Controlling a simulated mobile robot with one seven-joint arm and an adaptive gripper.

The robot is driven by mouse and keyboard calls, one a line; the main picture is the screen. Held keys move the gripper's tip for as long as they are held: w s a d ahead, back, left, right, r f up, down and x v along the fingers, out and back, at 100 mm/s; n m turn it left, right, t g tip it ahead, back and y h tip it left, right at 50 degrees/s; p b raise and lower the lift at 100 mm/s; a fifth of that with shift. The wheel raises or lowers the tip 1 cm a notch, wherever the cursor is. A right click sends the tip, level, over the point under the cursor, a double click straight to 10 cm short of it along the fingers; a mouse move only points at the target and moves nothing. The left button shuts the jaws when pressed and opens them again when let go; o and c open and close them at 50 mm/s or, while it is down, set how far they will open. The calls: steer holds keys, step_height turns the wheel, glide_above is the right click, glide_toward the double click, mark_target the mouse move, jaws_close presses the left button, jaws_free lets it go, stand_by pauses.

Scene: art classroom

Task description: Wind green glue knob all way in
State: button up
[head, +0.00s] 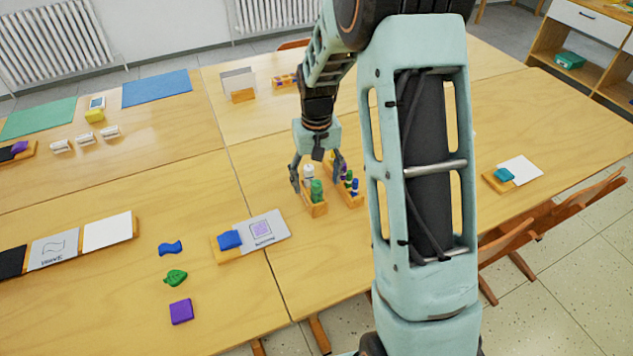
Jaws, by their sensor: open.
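A green glue stick (317,190) stands upright near the front end of a small wooden rack (315,210) on the table right of the picture's middle seam. A white-topped stick (308,172) stands just behind it in the same rack. My gripper (316,180) points down over the racks with its fingers apart, one at the left of the white-topped stick and one toward the second rack. The knob of the green glue is too small to make out. I cannot tell whether a finger touches any stick.
A second wooden rack (350,199) with blue, green and purple sticks stands close on the right. A blue block on a wooden holder with a grey card (265,230) lies to the left. Blue, green and purple (181,312) pieces lie further left. Bare tabletop (310,265) lies in front of the racks.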

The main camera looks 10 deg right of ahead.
steer(key=m, duration=0.6)
steer(key=m+p, duration=0.1)
steer(key=m, duration=0.4)
stand_by(0.5)
steer(key=c, duration=1.6)
steer(key=shift+o, duration=0.2)
